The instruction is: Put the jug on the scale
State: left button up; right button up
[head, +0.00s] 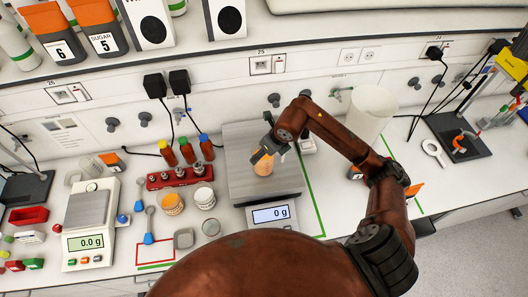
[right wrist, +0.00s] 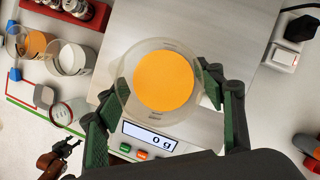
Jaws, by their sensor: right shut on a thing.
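The jug (right wrist: 165,82) is a clear round vessel with orange juice in it. It also shows in the head view (head: 263,168), partly hidden by the gripper. My right gripper (right wrist: 167,92) is shut on it, with a finger on either side. The jug is over the grey plate of the large scale (head: 250,188). The scale's display (head: 270,214) reads 0 g. Whether there is a gap below the jug is hard to see. A small brown and dark part at the lower left of the right wrist view looks like my left gripper (right wrist: 65,152); its jaws are unclear.
A smaller scale (head: 88,244) reading 0.0 g stands at the left. A red rack (head: 180,178), bottles and small cups stand left of the large scale. A large translucent cylinder (head: 371,108) stands to its right, behind my right arm. Sockets and plugs line the back wall.

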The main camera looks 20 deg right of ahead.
jog(key=shift+f, duration=0.45)
jog(key=o, duration=2.1)
jog(key=shift+f, duration=0.1)
jog(key=b+v, duration=0.3)
jog(key=v, duration=0.9)
jog(key=shift+s, duration=0.1)
